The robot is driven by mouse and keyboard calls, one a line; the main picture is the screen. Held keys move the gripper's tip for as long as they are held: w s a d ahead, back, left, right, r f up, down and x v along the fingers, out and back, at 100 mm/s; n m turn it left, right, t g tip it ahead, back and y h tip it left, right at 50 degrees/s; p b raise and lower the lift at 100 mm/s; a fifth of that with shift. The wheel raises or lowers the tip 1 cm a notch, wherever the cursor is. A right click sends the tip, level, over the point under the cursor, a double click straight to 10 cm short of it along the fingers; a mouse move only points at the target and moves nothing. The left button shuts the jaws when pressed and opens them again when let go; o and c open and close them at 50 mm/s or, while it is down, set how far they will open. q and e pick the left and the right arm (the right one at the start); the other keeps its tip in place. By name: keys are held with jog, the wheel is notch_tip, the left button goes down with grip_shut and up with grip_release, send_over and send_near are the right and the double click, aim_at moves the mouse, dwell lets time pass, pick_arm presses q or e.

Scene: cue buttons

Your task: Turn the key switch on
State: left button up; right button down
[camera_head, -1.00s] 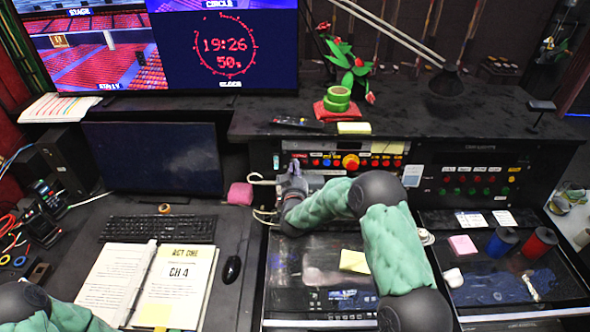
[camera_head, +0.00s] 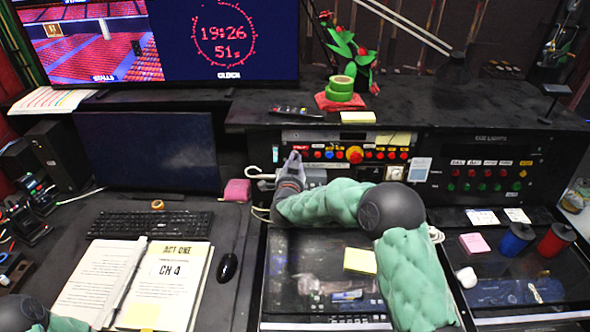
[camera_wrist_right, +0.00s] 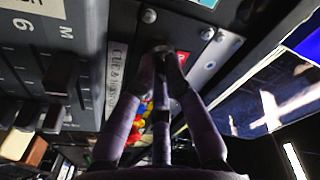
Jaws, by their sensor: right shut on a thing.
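My right gripper (camera_head: 292,162) is at the left end of the button panel (camera_head: 340,138), in front of its face. In the right wrist view my right gripper (camera_wrist_right: 163,68) has its two fingers drawn together at the key switch (camera_wrist_right: 161,48), shut on its small dark key part. The fingers cover most of the switch, so I cannot tell which way the key points. A white label strip (camera_wrist_right: 117,72) runs beside it. Of my left arm only a part shows at the lower left of the head view; its gripper is out of view.
A row of red, blue and yellow buttons, with a large orange-red one (camera_head: 355,154), lies right of the gripper. Pale cables (camera_head: 256,174) hang to its left.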

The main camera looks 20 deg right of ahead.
jog(key=m+b, duration=0.2)
jog(key=m, duration=0.1)
jog(key=m+g+b, duration=0.1)
jog(key=m+b, duration=0.1)
jog(key=m, duration=0.1)
jog(key=shift+a+f+h, duration=0.15)
jog(key=shift+h, duration=0.15)
jog(key=shift+w+m+b, duration=0.1)
jog(key=shift+m+b, duration=1.3)
jog(key=shift+m, duration=0.9)
jog(key=shift+r+g, duration=0.2)
jog(key=shift+g, duration=0.1)
jog(key=c, duration=1.3)
grip_release()
jog(key=v, duration=1.2)
jog(key=shift+r, duration=0.1)
